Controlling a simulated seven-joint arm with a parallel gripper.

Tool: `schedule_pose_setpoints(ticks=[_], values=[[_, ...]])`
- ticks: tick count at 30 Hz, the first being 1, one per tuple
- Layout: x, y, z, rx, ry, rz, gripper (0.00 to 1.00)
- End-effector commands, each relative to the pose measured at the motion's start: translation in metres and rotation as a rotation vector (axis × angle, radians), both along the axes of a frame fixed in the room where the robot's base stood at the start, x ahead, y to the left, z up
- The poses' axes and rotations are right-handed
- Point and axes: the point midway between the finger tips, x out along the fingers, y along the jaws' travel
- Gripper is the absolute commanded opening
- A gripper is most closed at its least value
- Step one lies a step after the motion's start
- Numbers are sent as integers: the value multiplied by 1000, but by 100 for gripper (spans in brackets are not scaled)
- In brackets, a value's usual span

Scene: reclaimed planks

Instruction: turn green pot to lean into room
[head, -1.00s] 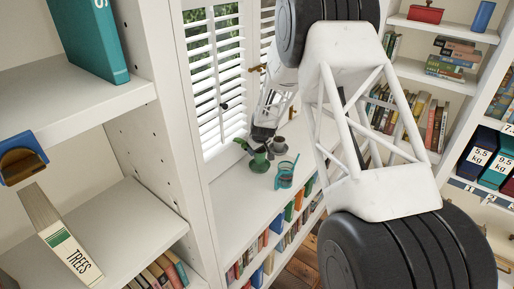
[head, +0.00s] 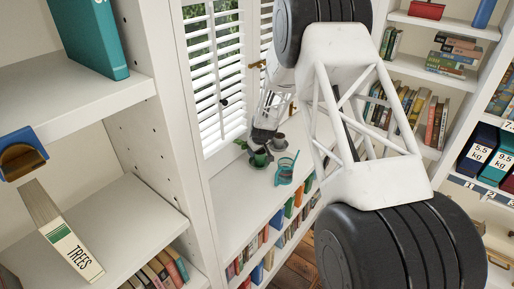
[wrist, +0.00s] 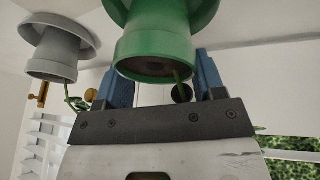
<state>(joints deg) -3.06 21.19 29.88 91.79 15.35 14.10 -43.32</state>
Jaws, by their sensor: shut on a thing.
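The green pot (head: 259,159) is small in the head view, on the white sill by the shuttered window, with green leaves beside it at the left. My gripper (head: 262,139) reaches down to it and hides its upper part. In the wrist view the green pot (wrist: 155,45) is large, and the blue fingers of my gripper (wrist: 163,80) stand on either side of it, shut on it. Which way the plant leans, and whether the pot touches the sill, I cannot tell.
A grey pot (head: 279,140) stands close behind the green pot; it also shows in the wrist view (wrist: 55,48). White shutters (head: 214,80) rise behind. The front part of the sill (head: 232,205) is clear.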

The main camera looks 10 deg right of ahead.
Motion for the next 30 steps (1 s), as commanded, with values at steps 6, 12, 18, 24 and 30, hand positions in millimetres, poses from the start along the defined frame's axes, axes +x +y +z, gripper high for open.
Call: schedule_pose_setpoints(ticks=[6, 12, 18, 24, 30], values=[[0, 0, -3, 0, 0, 1, 30], [0, 0, -3, 0, 0, 1, 30], [0, 0, -3, 0, 0, 1, 81], [0, 0, -3, 0, 0, 0, 93], [0, 0, -3, 0, 0, 0, 93]])
